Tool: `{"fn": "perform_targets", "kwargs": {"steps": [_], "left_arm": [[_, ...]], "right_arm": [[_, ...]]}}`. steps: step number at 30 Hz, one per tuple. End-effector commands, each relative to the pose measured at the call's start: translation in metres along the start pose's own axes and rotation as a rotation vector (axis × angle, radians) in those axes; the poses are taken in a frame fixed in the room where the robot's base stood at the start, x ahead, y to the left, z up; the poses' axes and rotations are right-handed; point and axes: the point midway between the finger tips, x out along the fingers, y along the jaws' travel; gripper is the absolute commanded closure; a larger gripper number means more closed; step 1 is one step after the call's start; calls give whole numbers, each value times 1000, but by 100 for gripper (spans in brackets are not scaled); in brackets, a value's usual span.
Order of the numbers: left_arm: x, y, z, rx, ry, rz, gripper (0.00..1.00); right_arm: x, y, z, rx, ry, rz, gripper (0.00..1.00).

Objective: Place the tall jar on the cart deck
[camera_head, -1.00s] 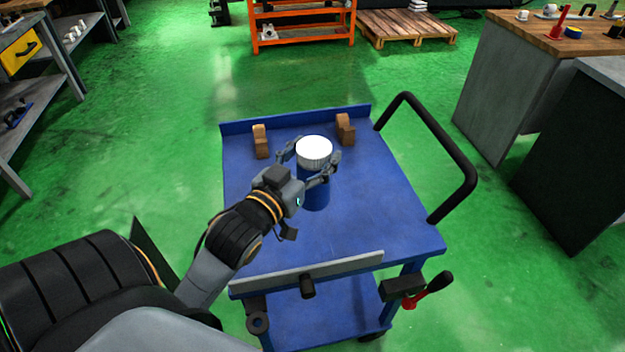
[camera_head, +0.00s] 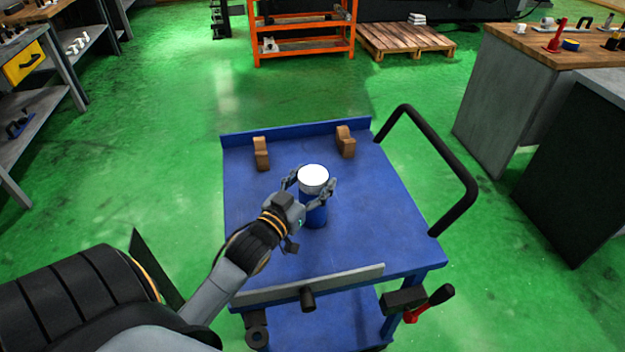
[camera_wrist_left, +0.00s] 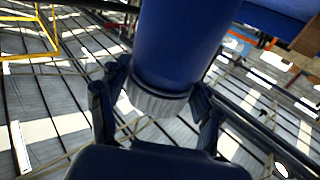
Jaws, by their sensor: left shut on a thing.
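The tall jar (camera_head: 315,216) is blue with a white ribbed lid (camera_head: 313,175). It is upright over the middle of the blue cart deck (camera_head: 385,222). My left gripper (camera_head: 313,187) is shut on the jar, with one finger on each side near the lid. In the left wrist view, the fingers (camera_wrist_left: 158,100) flank the lid end of the jar (camera_wrist_left: 178,45), and the jar's base is out of frame. I cannot tell whether the base touches the deck. My right gripper is not in view.
Two brown blocks (camera_head: 261,154) (camera_head: 346,142) stand near the deck's raised back edge. A black handle (camera_head: 455,165) rises on the cart's right side. A grey bar (camera_head: 335,284) runs along the near edge. The deck around the jar is clear.

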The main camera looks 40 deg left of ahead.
Motion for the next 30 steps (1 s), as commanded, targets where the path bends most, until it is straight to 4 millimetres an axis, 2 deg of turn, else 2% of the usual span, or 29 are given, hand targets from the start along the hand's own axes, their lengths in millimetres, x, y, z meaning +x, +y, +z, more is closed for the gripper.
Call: {"fn": "perform_targets", "kwargs": {"steps": [3,4,7,19,23,30], "left_arm": [[0,0,1,0,3,0,89],[0,0,3,0,0,0,33],[0,0,2,0,0,0,13],[0,0,-2,0,0,0,12],[-15,0,2,0,-2,-1,12],[-52,0,2,0,-3,-2,12]], "right_arm": [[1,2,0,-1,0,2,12],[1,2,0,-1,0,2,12],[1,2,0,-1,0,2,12],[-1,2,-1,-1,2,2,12],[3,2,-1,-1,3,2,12],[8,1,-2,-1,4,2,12]]}}
